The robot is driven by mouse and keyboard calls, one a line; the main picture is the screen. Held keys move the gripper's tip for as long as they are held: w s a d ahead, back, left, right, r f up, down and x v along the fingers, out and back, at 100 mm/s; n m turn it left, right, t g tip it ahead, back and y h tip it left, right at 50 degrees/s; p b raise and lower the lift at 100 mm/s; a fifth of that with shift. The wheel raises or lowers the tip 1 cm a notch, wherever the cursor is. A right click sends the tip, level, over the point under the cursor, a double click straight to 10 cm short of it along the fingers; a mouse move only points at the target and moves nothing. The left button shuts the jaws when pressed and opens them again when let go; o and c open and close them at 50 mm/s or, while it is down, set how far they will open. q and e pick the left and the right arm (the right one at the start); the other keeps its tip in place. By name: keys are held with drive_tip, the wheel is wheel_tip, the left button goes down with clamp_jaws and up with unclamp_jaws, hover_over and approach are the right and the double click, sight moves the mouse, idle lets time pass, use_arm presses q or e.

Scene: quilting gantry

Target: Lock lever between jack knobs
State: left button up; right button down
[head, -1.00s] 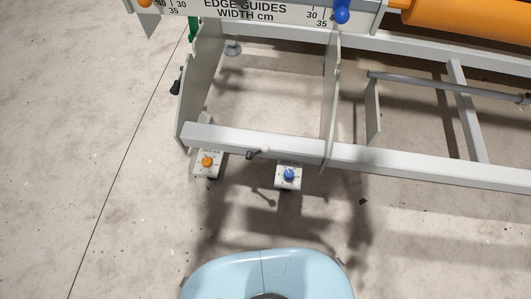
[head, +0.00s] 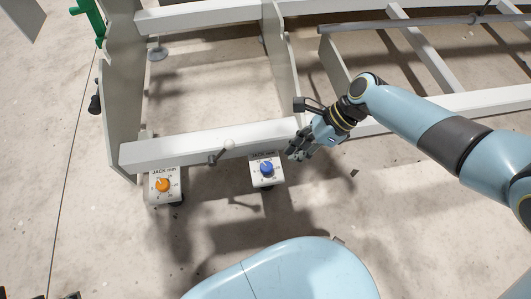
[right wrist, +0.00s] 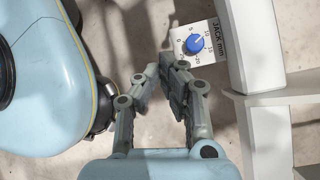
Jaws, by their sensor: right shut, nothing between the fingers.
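The lock lever (head: 221,152) is a small bar with a pale knob at its upper right and a dark end at its lower left. It sits on the white front rail, between the orange jack knob (head: 162,185) and the blue jack knob (head: 266,169). My right gripper (head: 293,152) is shut and empty, to the right of the lever and just up and right of the blue knob. In the right wrist view the shut fingers (right wrist: 168,72) are apart from the blue knob (right wrist: 194,43); the lever does not show there. My left gripper is not in view.
The white front rail (head: 165,150) runs between upright grey end plates (head: 122,90). A dark handle (head: 95,103) stands off the left plate. Bare concrete floor (head: 100,240) lies in front. Small dark pieces at the bottom left edge are too cut off to identify.

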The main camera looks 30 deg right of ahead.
use_arm(q)
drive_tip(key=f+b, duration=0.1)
drive_tip(key=b, duration=0.1)
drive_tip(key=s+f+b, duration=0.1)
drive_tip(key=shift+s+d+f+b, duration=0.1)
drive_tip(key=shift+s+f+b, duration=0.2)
drive_tip(key=shift+b, duration=0.1)
use_arm(e)
drive_tip(key=w+f+t, duration=0.1)
drive_tip(key=w, duration=0.6)
drive_tip(key=shift+w+d+f, duration=0.15)
drive_tip(key=shift+d+f, duration=0.15)
drive_tip(key=shift+f, duration=0.1)
